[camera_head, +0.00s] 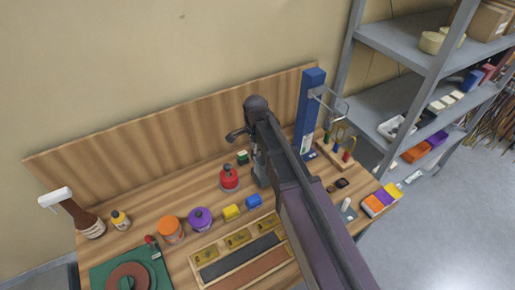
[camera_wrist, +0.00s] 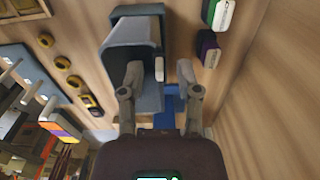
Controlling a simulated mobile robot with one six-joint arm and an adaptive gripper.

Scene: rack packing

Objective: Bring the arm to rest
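My arm (camera_head: 310,210) reaches up across the workbench from the lower right in the head view, with its dark wrist (camera_head: 256,106) above the back of the bench. My gripper (camera_wrist: 159,70) shows in the wrist view with its two grey fingers spread apart. I see nothing held between the fingertips. The left finger overlaps a grey-blue box-like thing (camera_wrist: 135,32) in the picture; I cannot tell whether they touch. In the head view the fingers are small and partly merged with the wrist, and the arm hides part of the bench.
A blue post (camera_head: 311,95) stands right of the wrist. A red container (camera_head: 229,179), purple pot (camera_head: 200,219), orange pot (camera_head: 170,230) and slotted wooden tray (camera_head: 195,284) are on the bench. A grey shelf (camera_head: 385,100) stands at right. The space above the bench's left side is clear.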

